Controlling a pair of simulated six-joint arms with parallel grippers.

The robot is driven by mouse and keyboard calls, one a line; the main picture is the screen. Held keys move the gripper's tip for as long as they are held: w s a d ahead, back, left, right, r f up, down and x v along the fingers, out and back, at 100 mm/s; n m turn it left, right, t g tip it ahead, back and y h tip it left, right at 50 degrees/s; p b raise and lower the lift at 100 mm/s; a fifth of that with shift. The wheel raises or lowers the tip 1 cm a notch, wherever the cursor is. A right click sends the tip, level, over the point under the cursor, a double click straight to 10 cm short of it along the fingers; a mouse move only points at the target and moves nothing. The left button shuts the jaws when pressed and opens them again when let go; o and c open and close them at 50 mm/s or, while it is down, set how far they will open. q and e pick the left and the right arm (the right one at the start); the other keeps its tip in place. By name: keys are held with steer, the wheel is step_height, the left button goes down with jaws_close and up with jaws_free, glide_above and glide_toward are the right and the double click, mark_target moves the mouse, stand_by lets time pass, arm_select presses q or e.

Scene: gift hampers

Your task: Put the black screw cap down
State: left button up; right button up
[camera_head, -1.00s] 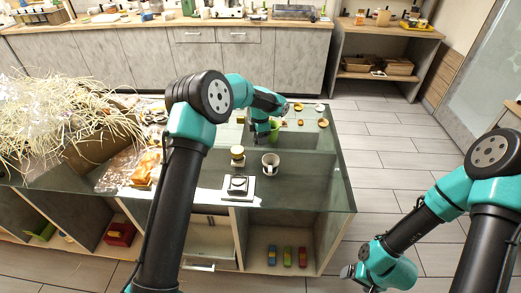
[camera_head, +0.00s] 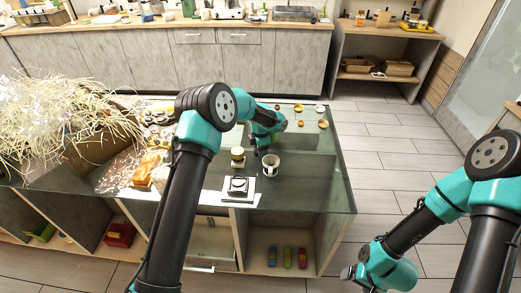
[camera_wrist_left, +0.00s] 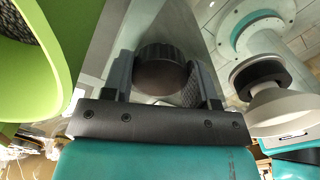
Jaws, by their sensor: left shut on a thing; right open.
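The black screw cap (camera_wrist_left: 160,68) is between the fingers of my left gripper in the left wrist view. My left gripper (camera_wrist_left: 158,82) is shut on it. In the head view my left gripper (camera_head: 262,151) points down over the glass table, just behind the white cup (camera_head: 271,165). The cap cannot be made out there. My right gripper (camera_head: 350,272) is open and empty at the lower right, beyond the table's right edge, over the floor.
On the glass table (camera_head: 310,190), a gold-lidded jar (camera_head: 237,154) stands left of the white cup, and a white stand with a dark item (camera_head: 238,186) is in front. A green cup (camera_wrist_left: 30,60) is close beside the left gripper. Small round lids lie at the back right.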

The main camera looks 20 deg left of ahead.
arm_select(q)
steer(key=shift+f, duration=0.1)
steer(key=o, duration=1)
step_height(320, 180, up, 12)
steer(key=shift+r, duration=0.15)
stand_by(0.6)
